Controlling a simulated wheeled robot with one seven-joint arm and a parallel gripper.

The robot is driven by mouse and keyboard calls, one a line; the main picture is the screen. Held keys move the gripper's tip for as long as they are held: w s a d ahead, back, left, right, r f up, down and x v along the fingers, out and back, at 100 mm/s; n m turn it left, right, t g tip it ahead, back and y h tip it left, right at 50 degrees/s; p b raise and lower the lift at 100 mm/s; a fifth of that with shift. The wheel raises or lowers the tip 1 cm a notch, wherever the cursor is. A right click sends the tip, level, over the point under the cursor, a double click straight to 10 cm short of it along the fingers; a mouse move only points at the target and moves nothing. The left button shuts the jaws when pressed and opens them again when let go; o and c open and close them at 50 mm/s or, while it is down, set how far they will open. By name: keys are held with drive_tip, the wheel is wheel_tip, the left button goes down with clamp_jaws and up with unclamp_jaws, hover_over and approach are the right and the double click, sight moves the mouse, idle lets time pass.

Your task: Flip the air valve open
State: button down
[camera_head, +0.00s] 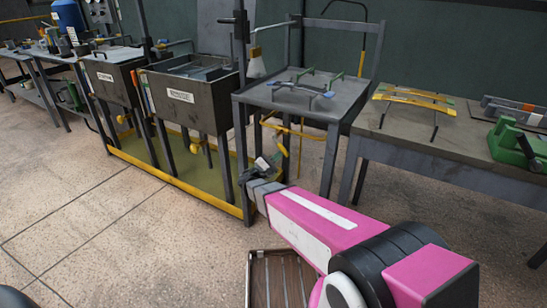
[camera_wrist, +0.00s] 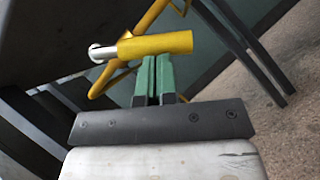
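The air valve's handle (camera_wrist: 160,43) is a thick yellow lever with a silver metal end at its left. It lies crosswise at the fingertips in the wrist view. My gripper (camera_wrist: 153,62) has two green fingers close together, with only a thin dark line between them. The fingertips meet the handle's lower edge in that view; I cannot tell whether they touch it. In the head view, the small yellow handle (camera_head: 283,150) hangs under the grey table, just above and right of my gripper (camera_head: 263,164). The valve body is mostly hidden.
The grey metal table (camera_head: 335,107) stands over the valve, its legs close to my gripper. Thin yellow piping (camera_head: 302,132) runs beneath it. A dark bin (camera_head: 180,97) on a yellow-edged stand is at left. Open concrete floor (camera_head: 95,210) lies at front left.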

sight(287, 156)
drive_tip(key=n+t, duration=0.1)
drive_tip(key=n, duration=0.1)
drive_tip(key=s+d+r+n+t+y, duration=0.1)
drive_tip(key=n, duration=0.1)
drive_tip(key=n+t, duration=0.2)
drive_tip(key=shift+s+d+r+y, duration=0.2)
drive_tip(key=shift+d+r+y, duration=0.05)
drive_tip(key=shift+d+y, duration=0.15)
drive_tip(key=shift+s+d+r, duration=0.15)
drive_tip(key=shift+d+r, duration=0.15)
drive_tip(key=shift+r, duration=0.3)
drive_tip(key=shift+s+d+r, duration=0.15)
drive_tip(key=shift+d+r, duration=0.15)
drive_tip(key=shift+r, duration=0.25)
drive_tip(key=shift+s+r, duration=0.1)
drive_tip(key=shift+f, duration=0.35)
drive_tip(key=f, duration=0.2)
drive_tip(key=s+f, duration=0.1)
drive_tip(key=f, duration=0.1)
drive_tip(key=shift+a, duration=0.4)
drive_tip(key=s+d+v, duration=0.1)
drive_tip(key=v, duration=0.8)
drive_tip(key=shift+d+f, duration=0.2)
drive_tip(key=shift+f, duration=0.05)
drive_tip(key=shift+d, duration=0.1)
